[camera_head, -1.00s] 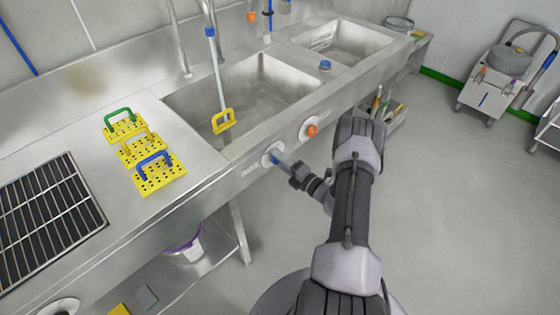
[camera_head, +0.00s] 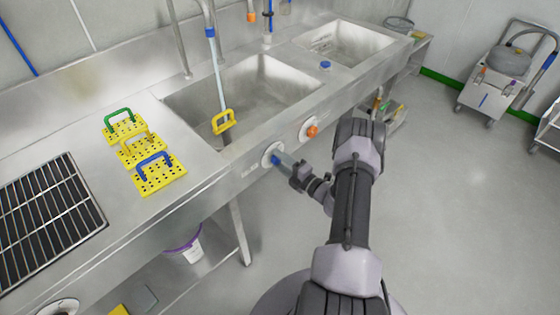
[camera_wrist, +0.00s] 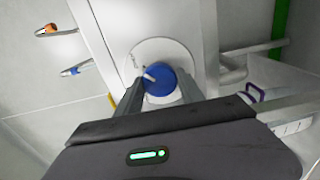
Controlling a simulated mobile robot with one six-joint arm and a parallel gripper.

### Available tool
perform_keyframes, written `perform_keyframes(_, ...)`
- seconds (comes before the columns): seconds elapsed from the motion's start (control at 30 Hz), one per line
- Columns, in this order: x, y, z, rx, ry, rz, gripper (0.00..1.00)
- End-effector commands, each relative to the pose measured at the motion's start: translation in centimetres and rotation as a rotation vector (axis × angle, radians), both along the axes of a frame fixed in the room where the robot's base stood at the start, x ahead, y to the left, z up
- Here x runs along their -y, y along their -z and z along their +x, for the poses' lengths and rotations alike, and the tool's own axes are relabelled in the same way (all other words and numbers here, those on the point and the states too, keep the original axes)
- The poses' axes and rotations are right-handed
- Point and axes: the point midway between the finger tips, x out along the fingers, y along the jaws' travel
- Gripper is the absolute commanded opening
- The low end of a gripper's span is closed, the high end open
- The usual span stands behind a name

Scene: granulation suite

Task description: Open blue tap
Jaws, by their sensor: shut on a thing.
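The blue tap knob (camera_head: 276,160) sits on a round white plate on the front panel of the steel sink unit. In the wrist view the blue tap knob (camera_wrist: 159,80) shows a white pointer mark aimed to the upper left of its centre. My gripper (camera_head: 281,163) reaches the knob from the front right. In the wrist view my gripper (camera_wrist: 164,92) has one finger on each side of the knob and is shut on it.
An orange tap knob (camera_head: 311,131) is on the same panel, to the right. Above are two sink basins. Yellow perforated holders (camera_head: 158,176) with coloured handles lie on the counter at the left. A trolley (camera_head: 497,85) stands at the far right; the floor between is clear.

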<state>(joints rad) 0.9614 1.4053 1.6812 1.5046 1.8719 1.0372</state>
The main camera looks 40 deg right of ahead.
Motion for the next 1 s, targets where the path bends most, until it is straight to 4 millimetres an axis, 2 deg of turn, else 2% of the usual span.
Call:
perform_keyframes(0.03, -0.1, 0.1, -0.1, -0.003, -0.002, 0.003, 0.47)
perform_keyframes(0.13, -0.1, 0.1, 0.0, -0.002, -0.001, 0.002, 0.66)
perform_keyframes(0.43, 0.0, 0.0, -0.1, -0.001, 0.0, 0.0, 0.67)
perform_keyframes(0.57, 0.2, -0.1, -1.4, -0.002, 0.002, 0.001, 0.67)
perform_keyframes(0.67, 0.4, -0.3, -3.8, -0.002, 0.005, 0.003, 0.67)
perform_keyframes(0.9, 1.0, -0.3, -11.9, -0.001, 0.006, 0.003, 0.67)
perform_keyframes(1.0, 1.2, -0.2, -14.5, -0.001, 0.005, 0.002, 0.67)
